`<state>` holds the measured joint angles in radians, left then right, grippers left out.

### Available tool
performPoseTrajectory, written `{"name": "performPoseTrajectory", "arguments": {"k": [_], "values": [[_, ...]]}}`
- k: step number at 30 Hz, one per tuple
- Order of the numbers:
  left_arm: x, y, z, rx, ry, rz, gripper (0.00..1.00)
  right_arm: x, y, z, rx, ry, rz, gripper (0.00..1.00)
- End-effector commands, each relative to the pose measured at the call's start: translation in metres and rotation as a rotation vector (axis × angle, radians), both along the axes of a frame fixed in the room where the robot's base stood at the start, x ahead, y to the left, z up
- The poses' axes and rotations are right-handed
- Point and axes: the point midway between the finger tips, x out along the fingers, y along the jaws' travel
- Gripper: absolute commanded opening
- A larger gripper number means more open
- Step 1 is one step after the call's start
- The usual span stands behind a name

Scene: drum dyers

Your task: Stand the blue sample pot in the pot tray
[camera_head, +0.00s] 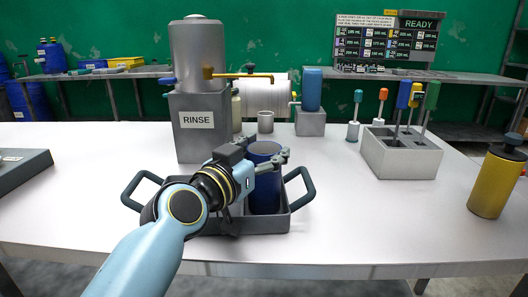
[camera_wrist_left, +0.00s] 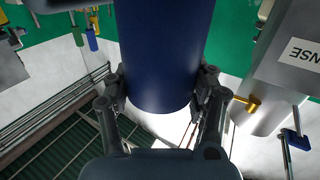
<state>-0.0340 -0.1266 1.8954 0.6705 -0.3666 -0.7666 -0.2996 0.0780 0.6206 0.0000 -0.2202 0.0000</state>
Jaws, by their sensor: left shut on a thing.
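The blue sample pot (camera_head: 264,190) is a dark blue cylinder, upright at the right part of the pot tray (camera_head: 270,226). The tray is dark grey with a loop handle at each end. The pot's lower end is inside the tray's outline; I cannot tell whether it touches the tray floor. My left gripper (camera_head: 268,165) is shut on the pot's side near its upper part. In the left wrist view the pot (camera_wrist_left: 165,55) fills the space between the two fingers (camera_wrist_left: 161,92). My left forearm and wrist hide the tray's left part. My right gripper is not in view.
The grey rinse unit (camera_head: 203,145) stands just behind the tray. A grey block (camera_head: 400,155) with several coloured-handled tools is at the right, and a yellow container (camera_head: 497,185) stands at the far right. The white table (camera_head: 360,220) is clear right of the tray.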

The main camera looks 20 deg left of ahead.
Motion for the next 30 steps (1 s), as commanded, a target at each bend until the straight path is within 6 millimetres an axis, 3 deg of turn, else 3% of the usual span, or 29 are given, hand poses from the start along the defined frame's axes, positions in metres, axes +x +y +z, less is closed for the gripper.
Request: {"name": "performPoseTrajectory", "arguments": {"k": [2, 3, 9, 20, 23, 30], "values": [[0.000, 0.000, 0.001, 0.000, -0.002, 0.000, 0.00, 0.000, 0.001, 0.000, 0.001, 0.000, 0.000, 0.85], [0.000, 0.000, 0.001, 0.000, -0.002, 0.000, 0.59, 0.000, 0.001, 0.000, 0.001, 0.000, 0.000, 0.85], [0.000, 0.000, 0.001, -0.001, -0.002, 0.000, 0.85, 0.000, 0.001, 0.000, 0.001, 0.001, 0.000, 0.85], [-0.005, 0.001, -0.001, -0.001, 0.001, 0.000, 0.85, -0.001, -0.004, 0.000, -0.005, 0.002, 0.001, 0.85], [-0.018, 0.004, -0.001, -0.001, 0.002, 0.000, 0.85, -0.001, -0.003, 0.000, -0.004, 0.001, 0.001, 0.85], [-0.071, 0.016, -0.001, 0.002, 0.003, 0.000, 0.85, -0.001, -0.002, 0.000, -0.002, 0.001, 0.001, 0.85]]}}
